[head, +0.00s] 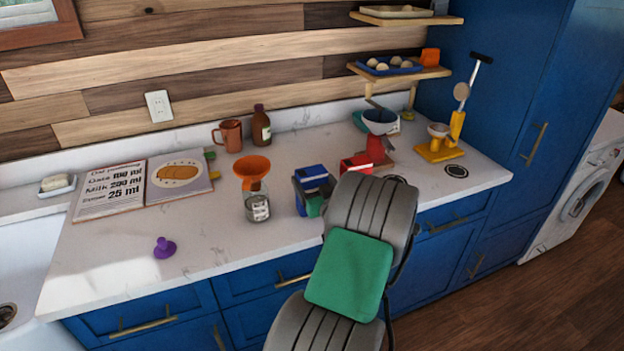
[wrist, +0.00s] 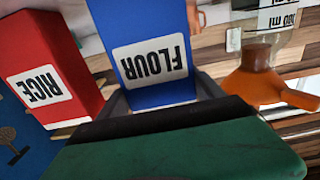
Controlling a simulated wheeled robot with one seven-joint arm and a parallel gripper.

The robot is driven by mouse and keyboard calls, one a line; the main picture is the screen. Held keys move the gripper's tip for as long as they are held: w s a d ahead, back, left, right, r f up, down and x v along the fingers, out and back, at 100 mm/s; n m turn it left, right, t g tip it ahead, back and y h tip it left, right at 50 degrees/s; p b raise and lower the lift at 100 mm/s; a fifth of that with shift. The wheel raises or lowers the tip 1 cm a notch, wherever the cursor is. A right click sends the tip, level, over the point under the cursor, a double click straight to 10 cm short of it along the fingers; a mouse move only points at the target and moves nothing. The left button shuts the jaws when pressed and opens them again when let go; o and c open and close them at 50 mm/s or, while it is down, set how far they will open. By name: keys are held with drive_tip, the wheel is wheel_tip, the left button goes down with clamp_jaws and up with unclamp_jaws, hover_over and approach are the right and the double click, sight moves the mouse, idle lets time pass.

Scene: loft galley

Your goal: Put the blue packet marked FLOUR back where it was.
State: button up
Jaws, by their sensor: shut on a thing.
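The blue FLOUR packet (wrist: 153,50) fills the middle of the wrist view, its label upside down there. My gripper (wrist: 162,92) is shut on it, with a dark finger on each side. In the head view the blue packet (head: 312,173) is near the middle of the counter, between the glass jar and the red packet. My arm hides part of the gripper and the packet's lower part there. I cannot tell whether its base touches the counter.
A red RICE packet (wrist: 50,70) stands close by, also in the head view (head: 356,163). On the other side is a glass jar (head: 257,208) with an orange funnel (head: 252,170). A purple object (head: 164,248) lies at front left. The counter (head: 205,228) between is clear.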

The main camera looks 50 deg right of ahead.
drive_tip(key=shift+f+b, duration=0.25)
drive_tip(key=shift+b, duration=0.05)
drive_tip(key=o, duration=1.6)
